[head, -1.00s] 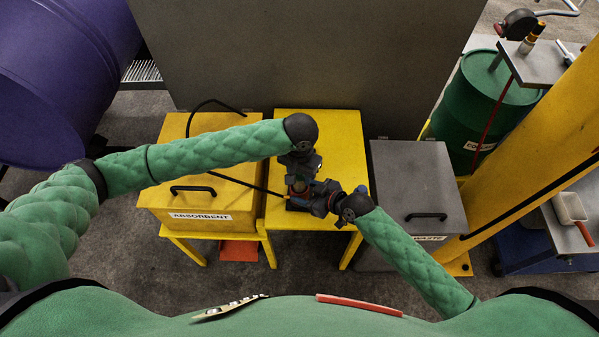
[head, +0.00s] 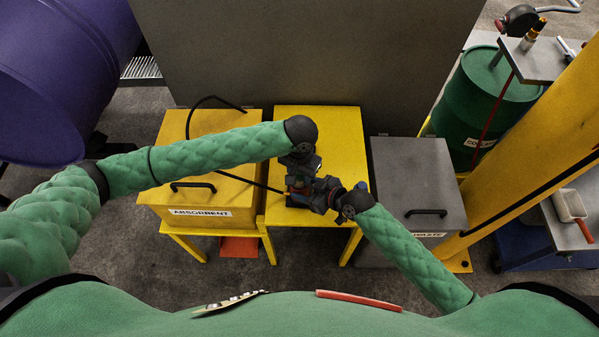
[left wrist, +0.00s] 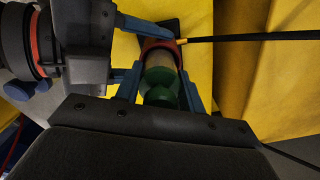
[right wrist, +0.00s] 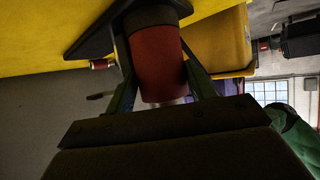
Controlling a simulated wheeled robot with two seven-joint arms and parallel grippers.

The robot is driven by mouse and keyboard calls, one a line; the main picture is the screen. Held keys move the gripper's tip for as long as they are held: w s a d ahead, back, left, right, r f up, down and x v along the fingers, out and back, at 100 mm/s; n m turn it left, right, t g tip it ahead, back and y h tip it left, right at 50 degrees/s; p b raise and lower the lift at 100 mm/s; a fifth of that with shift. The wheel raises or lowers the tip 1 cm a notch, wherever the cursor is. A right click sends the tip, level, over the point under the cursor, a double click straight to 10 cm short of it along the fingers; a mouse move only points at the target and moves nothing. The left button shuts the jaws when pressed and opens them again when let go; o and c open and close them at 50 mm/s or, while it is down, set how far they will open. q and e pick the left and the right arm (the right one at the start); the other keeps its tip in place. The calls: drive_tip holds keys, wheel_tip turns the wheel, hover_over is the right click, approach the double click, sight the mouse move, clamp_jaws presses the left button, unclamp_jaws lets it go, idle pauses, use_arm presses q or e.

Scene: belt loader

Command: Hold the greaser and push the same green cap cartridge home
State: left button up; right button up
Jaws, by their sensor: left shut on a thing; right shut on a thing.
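The red greaser (right wrist: 155,65) stands with its dark end at a black base on the yellow table. My right gripper (right wrist: 153,85) is shut around its red barrel. In the left wrist view, the greaser's red rim (left wrist: 160,46) meets the cartridge (left wrist: 160,75), which has a clear grey body and a green cap (left wrist: 160,98). My left gripper (left wrist: 162,88) is shut on the cartridge at the cap end. The cartridge's far end is hidden inside the rim. In the head view, my left gripper (head: 298,180) and right gripper (head: 318,192) meet over the table, largely hiding both things.
A black hose (left wrist: 250,38) runs from beside the greaser. The yellow absorbent bin (head: 215,190) stands left of the yellow table (head: 330,130), the grey waste bin (head: 410,180) right of it. A grey panel (head: 300,50) rises behind. The table's back part is clear.

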use_arm(q)
drive_tip(key=shift+f, duration=0.15)
drive_tip(key=o, duration=1.2)
drive_tip(key=shift+o, duration=0.2)
wheel_tip(320, 180, up, 12)
drive_tip(key=shift+f, duration=0.1)
